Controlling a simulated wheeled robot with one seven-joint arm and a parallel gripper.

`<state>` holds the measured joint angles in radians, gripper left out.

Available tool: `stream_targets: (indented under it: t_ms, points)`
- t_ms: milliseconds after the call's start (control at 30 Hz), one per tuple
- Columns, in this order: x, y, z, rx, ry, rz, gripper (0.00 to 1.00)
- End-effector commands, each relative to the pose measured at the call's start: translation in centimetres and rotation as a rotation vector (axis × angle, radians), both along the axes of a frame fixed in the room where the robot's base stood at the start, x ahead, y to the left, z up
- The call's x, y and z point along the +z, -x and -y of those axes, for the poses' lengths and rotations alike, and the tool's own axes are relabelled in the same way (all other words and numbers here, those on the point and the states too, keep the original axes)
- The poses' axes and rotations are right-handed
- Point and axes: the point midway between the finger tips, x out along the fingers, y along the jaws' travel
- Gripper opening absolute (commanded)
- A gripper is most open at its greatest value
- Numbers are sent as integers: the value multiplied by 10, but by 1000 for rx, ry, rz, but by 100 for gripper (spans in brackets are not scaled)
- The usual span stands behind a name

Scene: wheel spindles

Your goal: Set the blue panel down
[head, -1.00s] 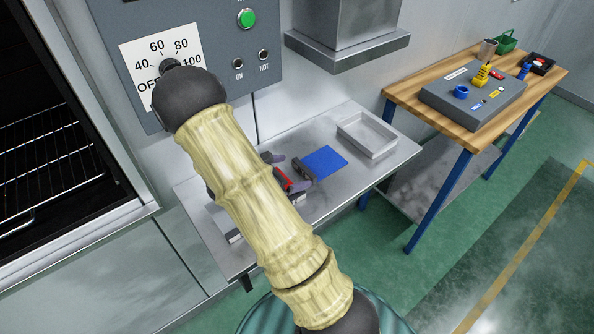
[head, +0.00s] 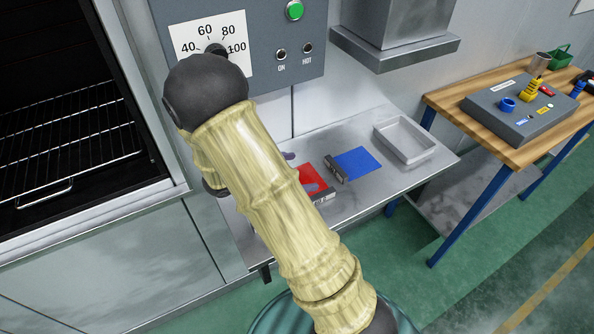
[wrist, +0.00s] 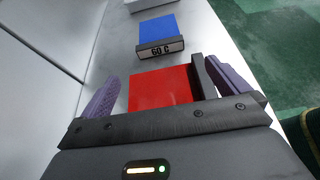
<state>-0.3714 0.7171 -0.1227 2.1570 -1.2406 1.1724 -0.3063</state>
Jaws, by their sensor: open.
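The blue panel (head: 357,162) lies flat on the metal shelf. It also shows in the wrist view (wrist: 158,29), ahead of my gripper, with a dark end bar labelled 60 C (wrist: 160,49) on its near edge. My gripper (wrist: 163,74) is open, with purple fingers apart on either side of a red panel (wrist: 158,89). The red panel has a dark bar along its right side, close to the right finger. In the head view my arm hides most of the gripper and part of the red panel (head: 311,174). The blue panel is clear of both fingers.
A shallow grey tray (head: 404,139) stands on the shelf beyond the blue panel. A wooden-topped bench (head: 500,110) stands at right. The shelf's front right strip is bare.

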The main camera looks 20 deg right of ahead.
Motion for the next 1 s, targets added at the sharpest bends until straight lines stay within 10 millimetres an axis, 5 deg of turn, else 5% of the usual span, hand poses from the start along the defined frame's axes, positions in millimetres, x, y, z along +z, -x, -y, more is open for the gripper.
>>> stream_targets:
  t_ms: [233,433,633,1000]
  points:
    - [1,11,2,-57,-58,26,100]
    - [0,65,-4,-352,-339,184,100]
    - [5,107,-36,-739,-687,462,100]
    - [45,116,-79,-1306,-1122,1019,100]
